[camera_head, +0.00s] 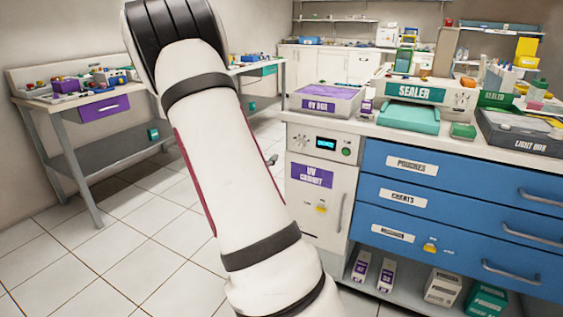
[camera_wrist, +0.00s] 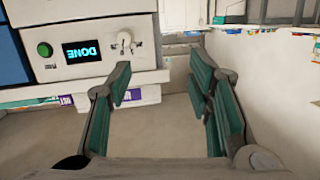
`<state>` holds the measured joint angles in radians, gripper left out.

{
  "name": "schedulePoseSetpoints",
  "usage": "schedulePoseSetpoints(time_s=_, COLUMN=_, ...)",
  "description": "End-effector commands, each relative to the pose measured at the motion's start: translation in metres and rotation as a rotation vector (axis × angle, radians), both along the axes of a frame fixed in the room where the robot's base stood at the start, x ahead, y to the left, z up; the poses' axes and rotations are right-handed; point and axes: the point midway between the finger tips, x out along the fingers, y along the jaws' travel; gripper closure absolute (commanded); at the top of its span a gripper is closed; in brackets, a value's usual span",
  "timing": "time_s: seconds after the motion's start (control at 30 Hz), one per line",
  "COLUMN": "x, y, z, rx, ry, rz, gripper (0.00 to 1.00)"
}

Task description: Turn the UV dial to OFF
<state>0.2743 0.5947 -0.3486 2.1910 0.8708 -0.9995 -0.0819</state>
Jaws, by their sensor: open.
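The UV cabinet (camera_head: 323,192) is white, with a purple label, and stands at the left end of the blue drawer unit. Its top panel has a lit display (camera_head: 326,142) and a green button (camera_head: 346,151). In the wrist view the panel is upside down; the display (camera_wrist: 83,51) reads DONE. A pale dial (camera_wrist: 125,39) sits beside the display; I cannot read its setting. My gripper (camera_wrist: 160,82) is open and empty, its green-padded fingers apart, with the dial beyond the left finger. In the head view my arm hides most of the gripper.
A UV box (camera_head: 328,98), sealer (camera_head: 417,93) and light box (camera_head: 520,130) stand on the counter. A side bench (camera_head: 66,104) stands at left. Tiled floor between them is clear.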

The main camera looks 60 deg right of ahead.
Motion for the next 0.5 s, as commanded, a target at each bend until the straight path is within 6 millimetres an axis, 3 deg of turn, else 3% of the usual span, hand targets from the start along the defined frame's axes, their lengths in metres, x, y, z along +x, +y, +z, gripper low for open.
schedulePoseSetpoints(time_s=0.03, x=-0.011, y=-0.011, z=-0.019, rx=-0.049, ry=0.018, rz=-0.044, gripper=0.53)
schedulePoseSetpoints(time_s=0.13, x=-0.028, y=-0.025, z=-0.028, rx=-0.127, ry=0.038, rz=-0.108, gripper=0.53)
schedulePoseSetpoints(time_s=0.37, x=-0.038, y=-0.039, z=-0.030, rx=-0.184, ry=0.052, rz=-0.150, gripper=0.53)
schedulePoseSetpoints(time_s=0.5, x=-0.038, y=-0.057, z=-0.030, rx=-0.185, ry=0.050, rz=-0.151, gripper=0.53)
